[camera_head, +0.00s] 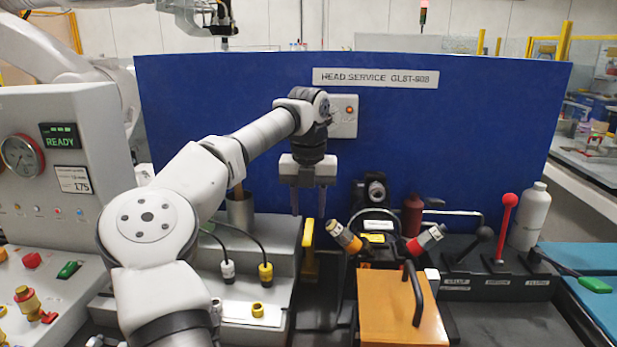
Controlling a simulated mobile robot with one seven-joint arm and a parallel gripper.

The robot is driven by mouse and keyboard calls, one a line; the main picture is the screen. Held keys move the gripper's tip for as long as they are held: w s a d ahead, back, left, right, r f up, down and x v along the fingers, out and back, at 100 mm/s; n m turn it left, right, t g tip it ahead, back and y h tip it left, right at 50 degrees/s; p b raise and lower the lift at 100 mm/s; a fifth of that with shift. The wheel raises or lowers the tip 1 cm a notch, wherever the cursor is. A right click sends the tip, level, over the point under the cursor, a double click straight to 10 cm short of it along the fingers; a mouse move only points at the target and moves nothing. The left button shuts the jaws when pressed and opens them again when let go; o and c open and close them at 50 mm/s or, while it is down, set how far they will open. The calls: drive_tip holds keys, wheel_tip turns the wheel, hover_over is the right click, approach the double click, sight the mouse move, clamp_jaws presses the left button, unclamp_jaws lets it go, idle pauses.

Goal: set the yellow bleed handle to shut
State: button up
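A yellow upright handle (309,255) stands at the right side of the grey stepped block, near the middle of the view. It looks like the bleed handle, but no label on it can be read. My gripper (308,205) points down in front of the blue panel, above the yellow handle in the picture. Its two fingers are apart with only blue panel showing between them. The fingertips appear close to the handle's top; whether they touch it cannot be told. A yellow-orange capped cylinder (345,237) tilts to the right of the handle.
The grey stepped block (275,235) carries cables with white and yellow plugs. A red-capped cylinder (425,240), an orange box (395,310) with a black handle, and a red-knobbed lever (507,215) stand to the right. The blue panel (230,100) closes off the back.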

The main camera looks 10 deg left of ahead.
sight(308, 233)
wheel_tip(308, 233, up, 9)
drive_tip(key=shift+r, duration=0.15)
idle(0.4)
